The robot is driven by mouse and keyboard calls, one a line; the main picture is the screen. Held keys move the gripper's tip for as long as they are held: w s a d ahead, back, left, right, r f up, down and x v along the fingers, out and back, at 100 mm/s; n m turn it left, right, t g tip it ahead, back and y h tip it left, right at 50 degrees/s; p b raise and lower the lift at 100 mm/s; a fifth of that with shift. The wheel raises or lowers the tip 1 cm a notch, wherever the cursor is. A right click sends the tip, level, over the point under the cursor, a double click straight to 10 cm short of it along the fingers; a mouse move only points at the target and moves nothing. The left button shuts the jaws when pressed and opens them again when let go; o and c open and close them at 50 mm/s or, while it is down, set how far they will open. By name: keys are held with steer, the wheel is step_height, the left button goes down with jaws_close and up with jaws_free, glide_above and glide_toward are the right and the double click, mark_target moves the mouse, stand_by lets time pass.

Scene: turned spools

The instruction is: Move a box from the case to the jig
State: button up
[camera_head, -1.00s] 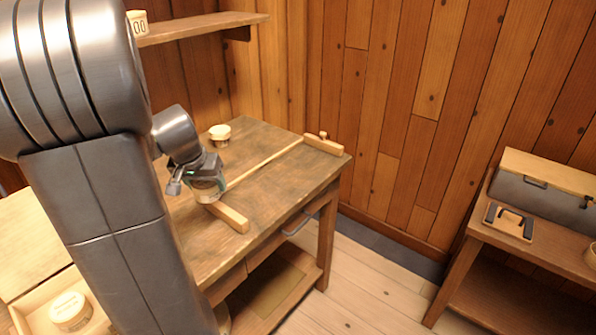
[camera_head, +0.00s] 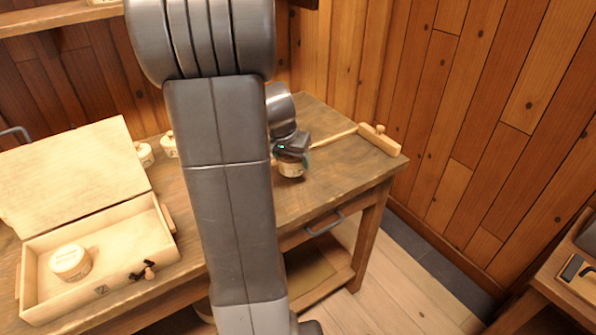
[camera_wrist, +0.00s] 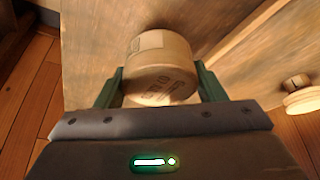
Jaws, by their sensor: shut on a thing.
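My gripper (camera_head: 290,158) is shut on a round, light wooden box (camera_head: 291,168) above the right part of the workbench. In the wrist view the held box (camera_wrist: 160,70) sits between the dark green fingers, with lettering on its face. The open case (camera_head: 100,262) stands at the left of the bench with its lid raised. One round box (camera_head: 70,262) is inside it. A wooden bar clamp (camera_head: 380,138) lies at the bench's right end, partly hidden by my arm. I cannot tell for certain which thing is the jig.
Small round containers (camera_head: 145,155) stand behind the case. A second bench (camera_head: 560,300) at the lower right carries a small board with a black part (camera_head: 580,275). A shelf (camera_head: 60,17) is on the back wall. Floor (camera_head: 390,260) shows between the benches. My arm hides the bench's middle.

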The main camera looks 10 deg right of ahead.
mark_target(292, 170)
steer(key=shift+f, duration=2.2)
steer(key=shift+f+b, duration=0.2)
steer(key=shift+b, duration=0.25)
steer(key=o, duration=1)
steer(key=shift+c, duration=0.2)
steer(key=shift+r, duration=0.1)
steer(key=shift+r+p, duration=0.35)
steer(key=v, duration=1.1)
steer(key=shift+s+r+p, duration=0.2)
steer(key=shift+p, duration=0.2)
steer(key=shift+a, duration=0.15)
